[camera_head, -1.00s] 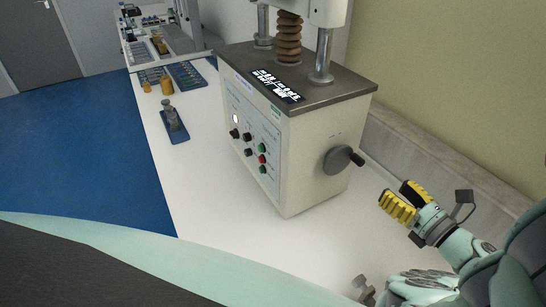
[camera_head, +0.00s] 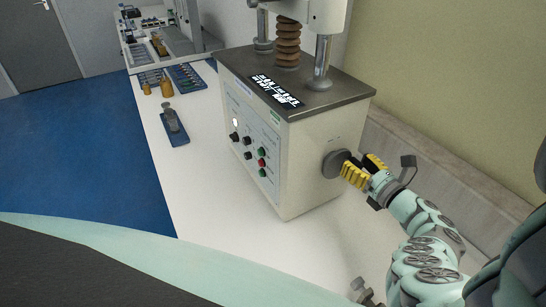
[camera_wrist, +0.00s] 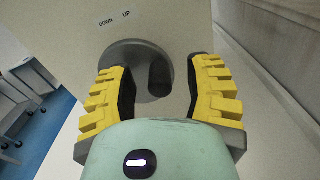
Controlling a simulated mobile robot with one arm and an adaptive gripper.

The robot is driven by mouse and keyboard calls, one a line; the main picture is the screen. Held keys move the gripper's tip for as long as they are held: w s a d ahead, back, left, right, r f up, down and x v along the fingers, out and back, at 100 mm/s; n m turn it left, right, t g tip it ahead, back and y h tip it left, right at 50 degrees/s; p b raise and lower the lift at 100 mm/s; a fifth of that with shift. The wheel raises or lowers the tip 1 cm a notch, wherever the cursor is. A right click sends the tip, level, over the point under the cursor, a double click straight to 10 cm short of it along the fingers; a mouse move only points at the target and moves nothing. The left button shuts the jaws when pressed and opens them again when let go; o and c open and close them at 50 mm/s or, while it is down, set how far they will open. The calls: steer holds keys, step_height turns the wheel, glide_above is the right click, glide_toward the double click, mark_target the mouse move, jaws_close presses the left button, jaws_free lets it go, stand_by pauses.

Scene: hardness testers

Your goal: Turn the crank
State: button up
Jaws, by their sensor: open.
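The crank (camera_head: 335,163) is a dark grey disc with a black handle on the right side of the tester (camera_head: 310,150). In the wrist view the crank disc (camera_wrist: 122,56) lies straight ahead, and its black handle (camera_wrist: 159,76) stands between my two fingers. My gripper (camera_head: 362,168) is open, with yellow ribbed fingers at the crank. In the wrist view my gripper (camera_wrist: 160,85) has one finger on each side of the handle, with a gap to the right finger. The left finger overlaps the disc's edge; I cannot tell whether it touches. In the head view my fingers hide the handle.
A "DOWN UP" label (camera_wrist: 114,19) is above the crank. The white table (camera_head: 200,195) is clear in front of the tester. A blue tray (camera_head: 175,128) with a grey part lies left of it. A wall ledge (camera_head: 430,160) runs close behind my gripper.

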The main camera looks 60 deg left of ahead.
steer(key=shift+o, duration=0.2)
steer(key=shift+s, duration=0.1)
jaws_close()
stand_by(0.5)
